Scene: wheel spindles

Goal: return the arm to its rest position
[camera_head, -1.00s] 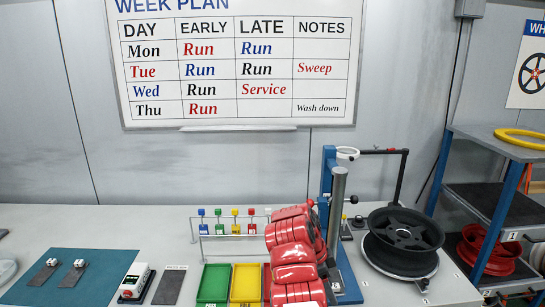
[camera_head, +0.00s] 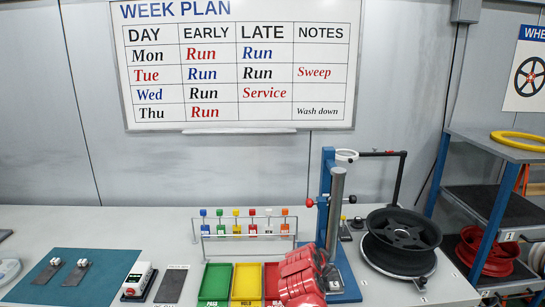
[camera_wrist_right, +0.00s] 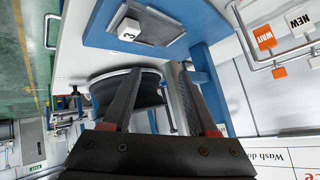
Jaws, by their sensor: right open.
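My right arm, red, shows at the bottom middle of the head view, in front of the blue stand and over the red tray. Its gripper cannot be made out there. In the right wrist view my right gripper (camera_wrist_right: 157,70) has its two dark fingers spread, with nothing held between them. A black wheel (camera_wrist_right: 149,95) with a pale rim appears behind and between the fingers, apart from them as far as I can tell. My left gripper is in neither view.
A blue stand with a grey post (camera_head: 333,210) rises beside the black wheel (camera_head: 400,240). A rack of coloured tags (camera_head: 245,236) stands behind the green tray (camera_head: 215,284) and yellow tray (camera_head: 246,284). A teal mat (camera_head: 75,277) lies left. Shelves (camera_head: 490,200) stand right.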

